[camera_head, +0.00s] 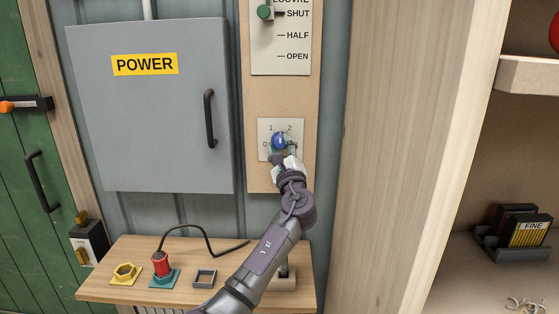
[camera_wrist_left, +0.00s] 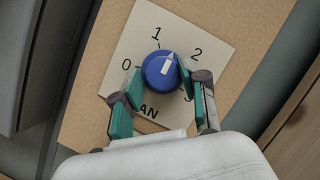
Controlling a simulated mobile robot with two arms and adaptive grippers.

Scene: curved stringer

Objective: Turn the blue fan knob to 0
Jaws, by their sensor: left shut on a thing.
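The blue fan knob (camera_head: 279,141) sits on a pale plate (camera_head: 265,128) on the wooden board. In the left wrist view the knob (camera_wrist_left: 159,70) shows a white pointer aimed between 1 and 2 on the tilted plate (camera_wrist_left: 190,27). The 0 mark is to the knob's left, and the 3 is partly hidden by a finger. My left gripper (camera_wrist_left: 154,85) has its teal fingers on either side of the knob, shut on it. In the head view the left gripper (camera_head: 284,155) covers the lower part of the plate. My right gripper is not in view.
A grey POWER cabinet (camera_head: 150,110) with a black handle stands left of the board. Above the knob is a louvre panel (camera_head: 290,35) with a green knob. A shelf below holds a red plug (camera_head: 161,263) and a yellow socket (camera_head: 125,272). A wooden panel (camera_head: 400,150) rises at right.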

